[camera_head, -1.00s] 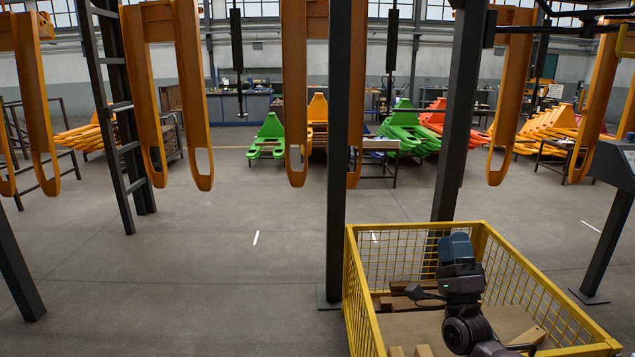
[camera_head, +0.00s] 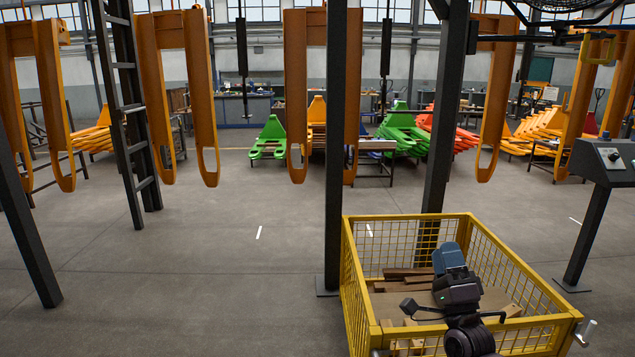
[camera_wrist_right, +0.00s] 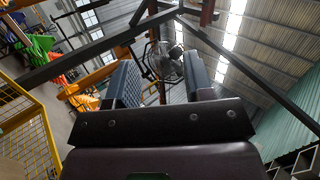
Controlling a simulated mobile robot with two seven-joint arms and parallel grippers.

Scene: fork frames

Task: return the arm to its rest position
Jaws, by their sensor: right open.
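My right gripper (camera_head: 448,254) shows in the head view over the yellow wire-mesh crate (camera_head: 351,285), with its blue-grey fingers pointing up and away. In the right wrist view the two fingers of the right gripper (camera_wrist_right: 160,82) stand apart with nothing between them. That view looks up toward the roof. The crate's mesh side (camera_wrist_right: 22,118) shows at its left edge. My left arm and gripper are not in view.
Wooden pieces (camera_head: 408,273) lie in the crate. Dark posts (camera_head: 336,150) stand close behind it, and a grey control console (camera_head: 606,160) stands to the right. Orange fork frames (camera_head: 203,95) hang across the scene. The floor (camera_head: 190,270) left of the crate is clear.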

